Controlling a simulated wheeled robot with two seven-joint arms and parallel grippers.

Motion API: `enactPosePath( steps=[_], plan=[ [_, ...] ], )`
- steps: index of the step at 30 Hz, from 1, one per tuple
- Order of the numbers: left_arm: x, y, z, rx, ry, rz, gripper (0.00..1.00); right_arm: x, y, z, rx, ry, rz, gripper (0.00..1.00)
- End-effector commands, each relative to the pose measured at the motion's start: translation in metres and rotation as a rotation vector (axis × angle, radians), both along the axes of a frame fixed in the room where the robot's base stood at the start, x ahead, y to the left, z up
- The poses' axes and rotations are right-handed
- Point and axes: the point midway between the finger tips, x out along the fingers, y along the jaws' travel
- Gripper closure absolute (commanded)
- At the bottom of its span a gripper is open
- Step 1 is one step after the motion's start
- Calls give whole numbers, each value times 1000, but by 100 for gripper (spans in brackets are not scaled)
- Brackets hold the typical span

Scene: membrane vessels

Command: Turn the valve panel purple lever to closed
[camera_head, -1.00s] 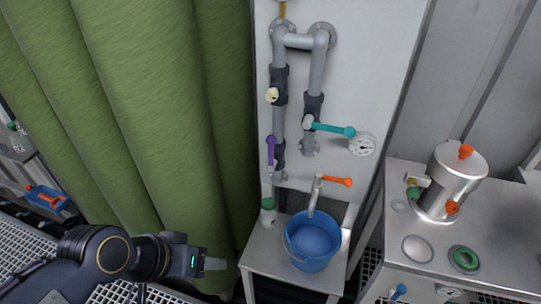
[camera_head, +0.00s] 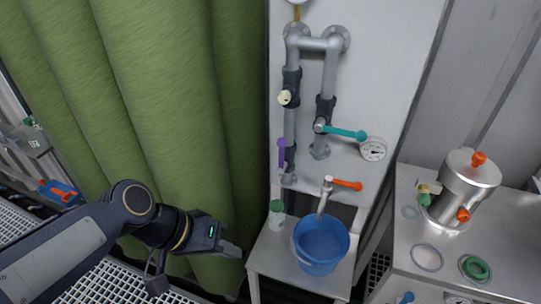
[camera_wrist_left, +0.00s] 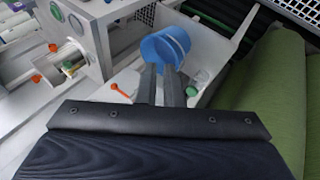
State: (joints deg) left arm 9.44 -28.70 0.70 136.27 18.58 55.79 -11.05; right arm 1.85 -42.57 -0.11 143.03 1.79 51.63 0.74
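The valve panel (camera_head: 375,75) is a pale upright board with grey pipes. Its purple lever (camera_head: 282,157) hangs straight down, alongside the left pipe and a dark valve body (camera_head: 290,157). My left gripper (camera_head: 231,249) is in front of the green curtain, below and left of the purple lever and apart from it. In the left wrist view its two grey fingers (camera_wrist_left: 163,88) lie close together, with nothing clearly held; whether they are fully shut is unclear. The purple lever cannot be made out in that view. My right gripper is not in view.
A teal lever (camera_head: 345,133), a gauge (camera_head: 373,149) and an orange lever (camera_head: 346,184) are on the panel's right side. A blue bucket (camera_head: 320,247) and green-capped bottle (camera_head: 276,218) stand on a shelf below. A steel vessel (camera_head: 464,186) is at right. The green curtain (camera_head: 165,100) fills the left.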

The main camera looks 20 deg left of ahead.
Motion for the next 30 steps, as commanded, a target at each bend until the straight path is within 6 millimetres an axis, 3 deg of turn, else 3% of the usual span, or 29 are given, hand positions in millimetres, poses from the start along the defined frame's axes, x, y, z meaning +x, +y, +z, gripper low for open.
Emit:
enactPosePath(
  steps=[4,7,12,15,18,21,30],
  plan=[
    [56,-8,9,-291,75,-1,100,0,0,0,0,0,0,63],
    [104,0,12,-498,50,39,100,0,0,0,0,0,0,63],
    [181,42,3,-782,-81,174,100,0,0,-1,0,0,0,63],
    [210,70,-8,-879,-164,258,100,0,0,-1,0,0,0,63],
    [226,90,-16,-929,-224,317,100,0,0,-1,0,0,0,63],
    [234,97,-19,-948,-253,342,100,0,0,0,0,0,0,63],
    [264,65,-17,-952,-254,341,100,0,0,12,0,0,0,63]
  ],
)
